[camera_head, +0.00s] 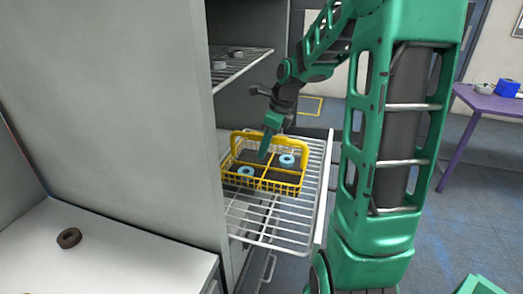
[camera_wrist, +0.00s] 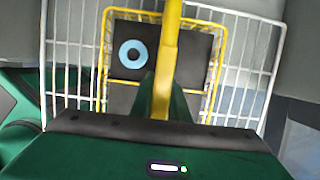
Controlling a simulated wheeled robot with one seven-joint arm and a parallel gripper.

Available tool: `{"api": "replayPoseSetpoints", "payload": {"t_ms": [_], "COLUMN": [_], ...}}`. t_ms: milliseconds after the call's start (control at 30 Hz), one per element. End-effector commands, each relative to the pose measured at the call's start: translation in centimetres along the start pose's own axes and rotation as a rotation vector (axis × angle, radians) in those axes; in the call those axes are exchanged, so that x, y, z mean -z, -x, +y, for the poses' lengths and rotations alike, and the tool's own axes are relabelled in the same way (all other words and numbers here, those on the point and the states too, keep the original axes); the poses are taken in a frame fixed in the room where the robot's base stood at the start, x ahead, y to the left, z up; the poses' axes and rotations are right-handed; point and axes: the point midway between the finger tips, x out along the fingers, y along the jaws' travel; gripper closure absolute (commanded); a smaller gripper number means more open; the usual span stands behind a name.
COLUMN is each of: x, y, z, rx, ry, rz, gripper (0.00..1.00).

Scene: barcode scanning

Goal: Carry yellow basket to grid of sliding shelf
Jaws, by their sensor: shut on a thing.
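The yellow basket (camera_head: 268,188) is a wire basket with dividers and dark compartment floors. It is at the pulled-out sliding shelf (camera_head: 290,229), a white wire grid, towards its back part; I cannot tell whether it rests on the wires or hangs just above them. Two light blue rings (camera_head: 287,160) lie in separate compartments. My gripper (camera_head: 266,148) is over the basket and shut on its yellow middle bar. In the wrist view the yellow bar (camera_wrist: 171,50) runs between my fingers, and one blue ring (camera_wrist: 133,53) shows left of it. My fingertips are partly hidden.
A grey cabinet (camera_head: 110,95) stands on the left of the shelf. An upper wire shelf (camera_head: 240,66) holds small grey rings. A dark ring (camera_head: 69,238) lies on the white surface at lower left. A purple table (camera_head: 490,102) with a blue box stands at far right.

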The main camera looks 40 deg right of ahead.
Motion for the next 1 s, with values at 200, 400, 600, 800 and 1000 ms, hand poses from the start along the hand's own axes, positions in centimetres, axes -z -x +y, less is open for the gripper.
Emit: {"api": "replayPoseSetpoints", "payload": {"t_ms": [200, 400, 600, 800, 1000], "x": [-0.4, -0.3, -0.2, -0.1, -0.1], "y": [-0.9, -1.2, -1.3, -1.4, -1.4], "z": [-1.0, -1.1, -1.1, -1.1, -1.1], "rx": [0.0, 0.002, 0.002, 0.001, 0.001], "ry": [0.0, -0.001, -0.001, -0.002, -0.002], "rz": [-0.001, -0.001, -0.001, -0.001, -0.001], "gripper": [1.0, 1.0, 1.0, 0.67, 0.67]}}
